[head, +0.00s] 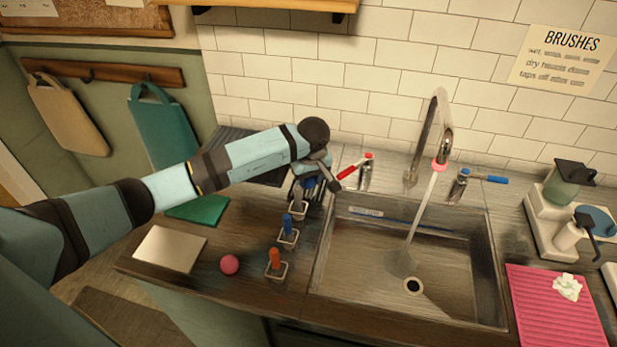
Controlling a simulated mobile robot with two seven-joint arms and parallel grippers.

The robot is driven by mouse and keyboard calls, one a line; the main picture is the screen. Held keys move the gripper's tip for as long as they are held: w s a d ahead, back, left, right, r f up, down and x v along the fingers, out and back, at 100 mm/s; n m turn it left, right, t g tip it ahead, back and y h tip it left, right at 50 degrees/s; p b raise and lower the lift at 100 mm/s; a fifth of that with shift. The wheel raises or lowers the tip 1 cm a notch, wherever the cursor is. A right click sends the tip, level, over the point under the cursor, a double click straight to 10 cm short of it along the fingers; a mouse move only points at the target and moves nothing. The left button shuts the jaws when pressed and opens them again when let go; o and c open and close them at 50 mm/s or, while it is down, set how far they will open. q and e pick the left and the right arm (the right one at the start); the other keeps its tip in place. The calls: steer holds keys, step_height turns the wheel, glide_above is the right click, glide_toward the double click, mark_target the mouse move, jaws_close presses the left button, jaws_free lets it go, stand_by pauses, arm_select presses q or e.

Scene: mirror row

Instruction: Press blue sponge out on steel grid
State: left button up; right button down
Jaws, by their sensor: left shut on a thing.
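My left gripper (308,192) is over the counter, left of the sink's back left corner, fingers pointing down. It is shut on a dark blue thing (308,183), mostly hidden by the fingers; I cannot tell if this is the sponge. A rounded blue piece (600,219) lies on the white tray at the far right; I cannot tell what it is. A dark ribbed grid or rack (233,138) stands against the wall behind my left arm, partly hidden; I cannot tell if it is the steel grid. My right gripper is not in view.
A pale stream falls from the tap (439,115) into the steel sink (455,265). Small holders with a blue (287,222) and an orange handle (275,258) stand left of the sink. A pink ball (229,264), a pale board (170,249) and a pink ribbed mat (550,315) lie around.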

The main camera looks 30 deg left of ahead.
arm_select(q)
steer(key=shift+f+b, duration=0.4)
steer(key=shift+f, duration=0.15)
stand_by(0.7)
steer(key=shift+r+p, duration=1.8)
steer(key=shift+r, duration=1.75)
